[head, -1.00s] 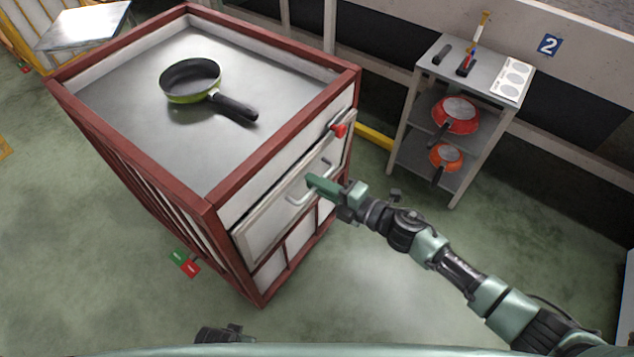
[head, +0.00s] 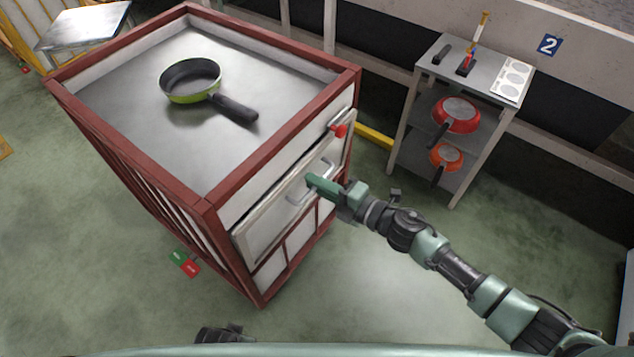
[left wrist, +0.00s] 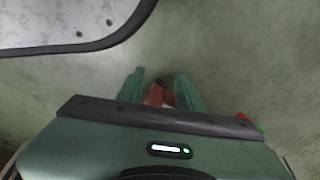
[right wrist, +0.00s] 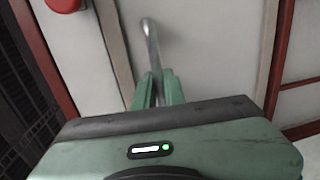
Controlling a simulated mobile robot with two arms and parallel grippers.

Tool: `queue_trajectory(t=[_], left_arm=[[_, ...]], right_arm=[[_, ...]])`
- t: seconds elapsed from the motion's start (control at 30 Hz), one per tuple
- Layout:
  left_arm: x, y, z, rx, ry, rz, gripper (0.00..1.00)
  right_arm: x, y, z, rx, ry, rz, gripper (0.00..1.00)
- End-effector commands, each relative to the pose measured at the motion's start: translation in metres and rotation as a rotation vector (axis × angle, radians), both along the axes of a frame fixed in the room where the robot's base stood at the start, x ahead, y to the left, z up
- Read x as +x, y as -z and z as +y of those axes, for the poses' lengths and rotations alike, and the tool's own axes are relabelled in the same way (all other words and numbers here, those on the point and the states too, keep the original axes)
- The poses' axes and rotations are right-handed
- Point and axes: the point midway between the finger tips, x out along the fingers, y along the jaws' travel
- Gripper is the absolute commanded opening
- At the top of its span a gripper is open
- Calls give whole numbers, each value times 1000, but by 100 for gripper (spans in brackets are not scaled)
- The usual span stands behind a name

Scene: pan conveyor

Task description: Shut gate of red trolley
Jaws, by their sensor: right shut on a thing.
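The red trolley (head: 205,204) has a red frame, pale panels and a grey top. Its gate (head: 262,226) is a pale panel on the side facing right in the head view, close to the frame, with a narrow dark gap along its upper edge. A metal handle (right wrist: 151,45) stands out from the gate. My right gripper (head: 312,182) is shut on this handle; its fingers (right wrist: 158,88) also show in the right wrist view. A red knob (head: 340,131) sits at the gate's far upper corner. My left gripper (left wrist: 162,88) is open and empty above the floor.
A green pan (head: 190,82) with a dark handle lies on the trolley top. A grey shelf (head: 432,75) with red and orange pans stands at right by the wall.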

Motion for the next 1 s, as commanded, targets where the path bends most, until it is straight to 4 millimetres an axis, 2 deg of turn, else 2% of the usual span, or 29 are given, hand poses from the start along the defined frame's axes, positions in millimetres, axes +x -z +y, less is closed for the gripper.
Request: queue_trajectory(t=[0.07, 0.2, 0.47, 0.5, 0.53, 0.57, 0.87, 1.0], left_arm=[[1, -2, 0, -1, 0, -3, 36], [-10, 12, 0, -2, 1, 12, 36], [-11, 13, 1, 0, 1, 8, 36], [-11, 13, 1, 0, 1, 9, 36], [-11, 13, 1, 0, 1, 9, 36], [-11, 13, 1, 0, 1, 9, 36], [-11, 13, 2, 1, 2, 9, 36], [-10, 11, 1, 0, 2, 5, 36]], right_arm=[[3, -1, 4, -1, 0, 1, 0], [11, -5, 15, 0, 1, 0, 0], [12, -4, 17, 0, 1, 0, 0], [12, -4, 17, 0, 1, 0, 19], [12, -4, 17, 0, 1, 0, 27], [12, -5, 17, 1, 1, -1, 32], [12, -4, 16, 0, 0, 0, 32], [5, -6, 7, -1, 0, 1, 32]])
